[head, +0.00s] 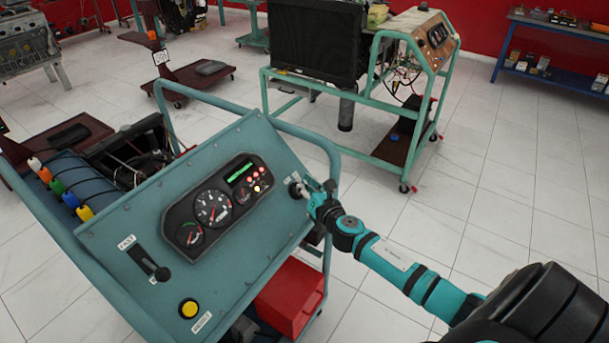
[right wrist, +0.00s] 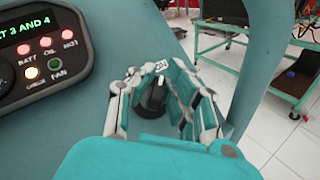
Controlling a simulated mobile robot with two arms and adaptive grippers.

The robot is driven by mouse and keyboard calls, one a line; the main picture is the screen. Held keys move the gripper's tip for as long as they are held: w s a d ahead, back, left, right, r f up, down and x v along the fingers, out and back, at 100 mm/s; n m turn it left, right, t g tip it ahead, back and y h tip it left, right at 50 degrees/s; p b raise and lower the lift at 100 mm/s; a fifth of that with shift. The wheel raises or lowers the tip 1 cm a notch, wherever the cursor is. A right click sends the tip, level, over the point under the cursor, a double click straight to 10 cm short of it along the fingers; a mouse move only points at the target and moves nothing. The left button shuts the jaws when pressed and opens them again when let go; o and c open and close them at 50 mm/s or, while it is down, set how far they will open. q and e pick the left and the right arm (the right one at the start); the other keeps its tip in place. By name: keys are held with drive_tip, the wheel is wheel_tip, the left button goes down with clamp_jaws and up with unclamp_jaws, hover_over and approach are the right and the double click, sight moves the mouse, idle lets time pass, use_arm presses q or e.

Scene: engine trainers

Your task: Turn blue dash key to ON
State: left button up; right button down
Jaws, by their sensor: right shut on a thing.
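The blue dash panel (head: 185,262) stands tilted on a blue trainer frame in the head view. Its key switch sits at the panel's right end, right of the gauge cluster (head: 217,201). In the right wrist view the dark key knob (right wrist: 155,99) stands between my right gripper's fingers. My right gripper (head: 306,190) is shut on the key; its fingers (right wrist: 160,100) lie on both sides of it. A small white label (right wrist: 160,66) shows just above the key, partly hidden by the fingers. The cluster display is lit green, with red and yellow lamps on. My left gripper is not in view.
The panel also bears a black lever (head: 152,264) and a yellow button (head: 189,308). A red box (head: 291,296) sits low under the panel. A green trainer stand (head: 388,150) is behind. White tiled floor is free at the right.

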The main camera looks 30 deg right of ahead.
drive_tip(key=shift+a+m+h+p, duration=0.1)
drive_tip(key=shift+m+h+p, duration=0.2)
drive_tip(key=shift+m+p, duration=0.15)
drive_tip(key=c, duration=1.4)
unclamp_jaws()
drive_tip(key=shift+o, duration=0.2)
drive_tip(key=shift+s, duration=0.1)
drive_tip(key=s+a+r, duration=0.1)
drive_tip(key=s+a, duration=0.1)
drive_tip(key=s, duration=0.9)
drive_tip(key=shift+s+r, duration=0.25)
drive_tip(key=shift+r, duration=0.1)
